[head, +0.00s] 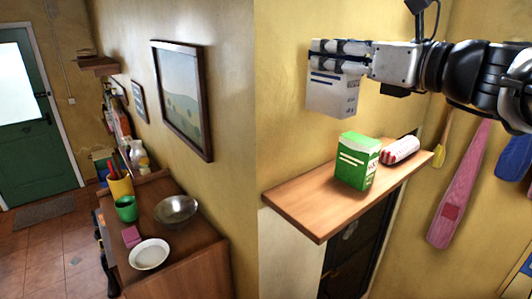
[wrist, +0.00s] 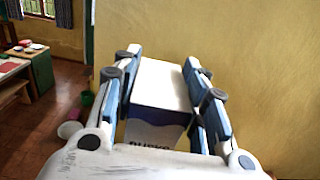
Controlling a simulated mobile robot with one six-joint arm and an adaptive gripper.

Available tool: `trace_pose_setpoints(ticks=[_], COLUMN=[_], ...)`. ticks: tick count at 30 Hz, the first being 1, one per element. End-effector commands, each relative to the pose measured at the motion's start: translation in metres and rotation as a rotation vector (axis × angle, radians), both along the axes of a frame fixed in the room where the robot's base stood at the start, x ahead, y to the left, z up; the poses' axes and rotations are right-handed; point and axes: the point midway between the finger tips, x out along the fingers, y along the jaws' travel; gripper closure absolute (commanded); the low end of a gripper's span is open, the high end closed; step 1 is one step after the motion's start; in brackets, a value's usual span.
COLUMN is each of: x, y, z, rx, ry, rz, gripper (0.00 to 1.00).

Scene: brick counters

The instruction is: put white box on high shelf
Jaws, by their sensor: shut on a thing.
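The white box (head: 332,97) has dark print and hangs in the air above the wooden shelf. My gripper (head: 340,58) is shut on its upper part, coming from the right. In the wrist view the white box (wrist: 160,95) sits between the two fingers of my gripper (wrist: 162,85), with part of its lettering visible near the palm. The high shelf (head: 300,208) is a wooden board on the yellow wall, below the box and apart from it. Its left front part is bare.
A green box (head: 356,160) stands upright on the shelf's middle, and a red and white striped packet (head: 400,150) lies behind it to the right. A pink bat (head: 462,190) hangs to the right. A counter on the left holds a metal bowl (head: 176,210) and a white plate (head: 149,254).

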Motion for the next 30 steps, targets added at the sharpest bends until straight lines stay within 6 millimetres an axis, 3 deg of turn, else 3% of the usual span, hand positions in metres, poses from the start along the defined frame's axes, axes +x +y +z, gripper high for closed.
trace_pose_setpoints(ticks=[5,18,26,30], x=[0.000,-0.001,-0.001,-0.001], y=[0.000,0.000,0.000,-0.001], z=[-0.025,-0.138,-0.163,-0.185], rx=[0.003,0.004,0.002,0.003], ry=[0.005,0.004,0.003,0.004], rz=[0.000,0.000,0.001,0.000], gripper=[0.85,0.85,0.85,0.85])
